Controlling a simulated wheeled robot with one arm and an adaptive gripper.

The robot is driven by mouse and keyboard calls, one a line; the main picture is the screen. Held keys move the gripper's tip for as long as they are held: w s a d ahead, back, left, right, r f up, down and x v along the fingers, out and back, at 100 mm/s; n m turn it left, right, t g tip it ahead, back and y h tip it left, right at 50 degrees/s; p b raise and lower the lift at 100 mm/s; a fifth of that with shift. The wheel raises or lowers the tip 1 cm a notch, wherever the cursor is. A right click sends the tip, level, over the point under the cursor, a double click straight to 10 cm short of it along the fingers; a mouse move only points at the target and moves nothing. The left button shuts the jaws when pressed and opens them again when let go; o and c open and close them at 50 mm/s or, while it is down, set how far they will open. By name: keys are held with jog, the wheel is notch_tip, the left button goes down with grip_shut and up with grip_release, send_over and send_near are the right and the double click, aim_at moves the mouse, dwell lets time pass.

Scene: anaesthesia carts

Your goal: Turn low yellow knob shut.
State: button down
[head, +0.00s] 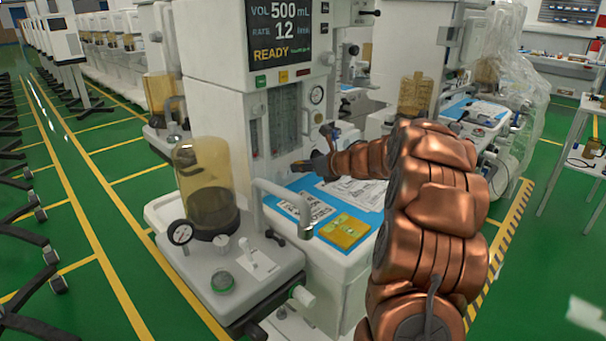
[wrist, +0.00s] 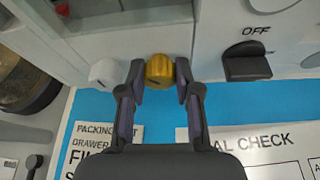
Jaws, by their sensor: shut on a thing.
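The yellow knob (wrist: 159,70) is on the front panel of the anaesthesia cart (head: 220,110), low down, just above the blue work surface. My gripper (wrist: 160,82) is shut on the yellow knob, with one finger on each side of it in the wrist view. A dark line shows on the knob's face.
A white knob (wrist: 105,73) sits just left of the yellow one. A dark switch (wrist: 247,63) marked OFF is to the right. Papers and a yellow packet (head: 344,231) lie on the blue mat (head: 281,206). A bent metal pipe (head: 284,190) stands at the front left.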

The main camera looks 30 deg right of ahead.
jog(key=shift+d+f+m+b, duration=0.15)
jog(key=shift+m+b, duration=0.15)
jog(key=shift+b, duration=0.75)
jog(key=shift+m+y+b, duration=0.3)
jog(key=shift+y, duration=0.2)
jog(key=shift+r+m+y+p, duration=0.2)
jog(key=shift+m+y+p, duration=0.45)
jog(key=shift+m, duration=0.45)
jog(key=shift+f+m+y+p, duration=0.1)
jog(key=shift+m+y+p, duration=0.35)
jog(key=shift+m, duration=0.45)
jog(key=shift+d+y, duration=0.1)
jog(key=shift+y, duration=0.2)
jog(key=c, duration=1.1)
grip_release()
